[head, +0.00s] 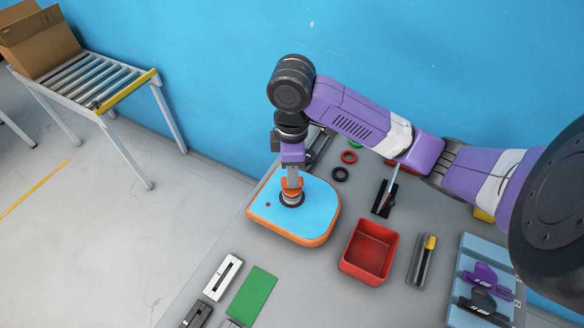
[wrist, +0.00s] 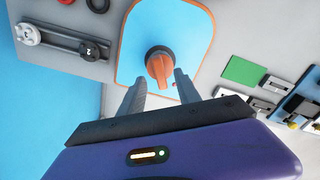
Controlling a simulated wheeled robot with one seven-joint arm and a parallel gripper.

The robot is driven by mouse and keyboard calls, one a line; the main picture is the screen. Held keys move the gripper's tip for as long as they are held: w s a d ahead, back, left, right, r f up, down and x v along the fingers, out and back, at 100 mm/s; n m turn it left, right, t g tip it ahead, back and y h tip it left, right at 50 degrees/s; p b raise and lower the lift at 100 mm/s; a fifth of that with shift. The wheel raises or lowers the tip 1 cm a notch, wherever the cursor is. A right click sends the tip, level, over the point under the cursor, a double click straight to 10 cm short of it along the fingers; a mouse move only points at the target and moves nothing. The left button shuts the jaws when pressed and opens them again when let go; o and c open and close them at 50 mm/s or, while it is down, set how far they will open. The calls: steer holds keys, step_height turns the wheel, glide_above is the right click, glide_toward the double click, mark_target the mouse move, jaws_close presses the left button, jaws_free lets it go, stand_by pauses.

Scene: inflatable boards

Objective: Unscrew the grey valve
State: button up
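A board with a blue top and orange rim (head: 315,220) lies flat on the grey bench. A valve (wrist: 159,66) stands on it, with an orange raised grip and a dark ring around its base; the board also shows in the wrist view (wrist: 190,30). The valve looks orange, and I cannot make out a plainly grey one on the board. My gripper (head: 292,184) points down over the valve. In the wrist view its two fingers (wrist: 160,80) are apart, one on each side of the orange grip, with gaps showing. Contact is not visible.
A red bin (head: 370,252) stands right of the board, with a yellow-tipped tool (head: 427,250) beyond it. Rings (head: 340,174) lie behind. A green plate (head: 252,292) is in front. A light-blue rack (head: 466,268) holds purple and black pieces. A blue wall closes the back.

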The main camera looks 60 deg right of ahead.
mark_target(293, 192)
steer(key=shift+f+b, duration=1.6)
steer(key=shift+f, duration=0.45)
jaws_close()
steer(key=shift+n+b, duration=0.6)
steer(key=shift+n, duration=0.4)
steer(key=shift+n+b, duration=0.3)
steer(key=shift+n, duration=0.5)
